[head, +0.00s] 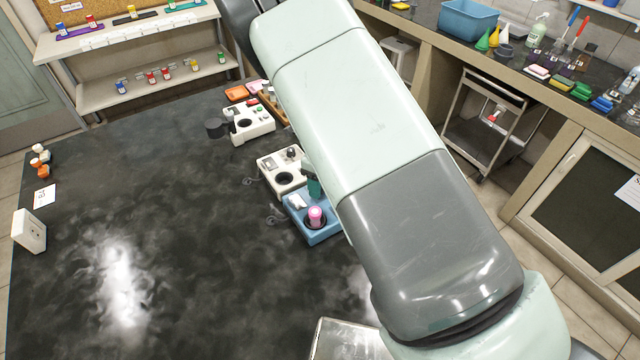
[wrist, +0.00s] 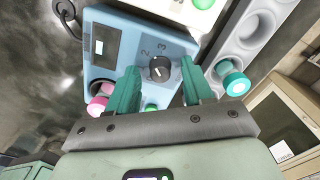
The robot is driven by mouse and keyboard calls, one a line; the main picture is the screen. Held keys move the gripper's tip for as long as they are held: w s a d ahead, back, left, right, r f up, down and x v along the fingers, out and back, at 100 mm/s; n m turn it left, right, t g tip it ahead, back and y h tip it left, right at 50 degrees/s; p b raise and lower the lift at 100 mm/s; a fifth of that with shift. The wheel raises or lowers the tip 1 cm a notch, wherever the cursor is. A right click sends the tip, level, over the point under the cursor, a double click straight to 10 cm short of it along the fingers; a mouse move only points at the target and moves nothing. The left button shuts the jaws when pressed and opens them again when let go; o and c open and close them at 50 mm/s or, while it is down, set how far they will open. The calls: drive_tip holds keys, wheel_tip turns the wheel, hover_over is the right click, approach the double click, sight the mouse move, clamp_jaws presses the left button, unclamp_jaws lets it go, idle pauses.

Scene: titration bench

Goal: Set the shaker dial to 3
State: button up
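The shaker is a light blue box (head: 323,234) at the middle of the bench, partly hidden by my arm. In the wrist view the blue shaker (wrist: 112,25) fills the upper middle, with a small display on its left. Its dark round dial (wrist: 160,68) has a white mark; the numerals 2 and 3 are printed above it. Which numeral the mark points at is too small to tell. My gripper (wrist: 159,66) has teal fingers standing apart, one on each side of the dial, with visible gaps. In the head view one teal finger (head: 313,187) shows over the shaker.
A pink-capped tube (head: 315,213) stands in the shaker's well. White devices (head: 268,169) stand behind the shaker. In the wrist view a grey rack (wrist: 243,40) and a teal-capped tube (wrist: 236,82) lie close to the right finger. The bench's left side is mostly clear.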

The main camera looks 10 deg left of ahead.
drive_tip(key=o, duration=0.5)
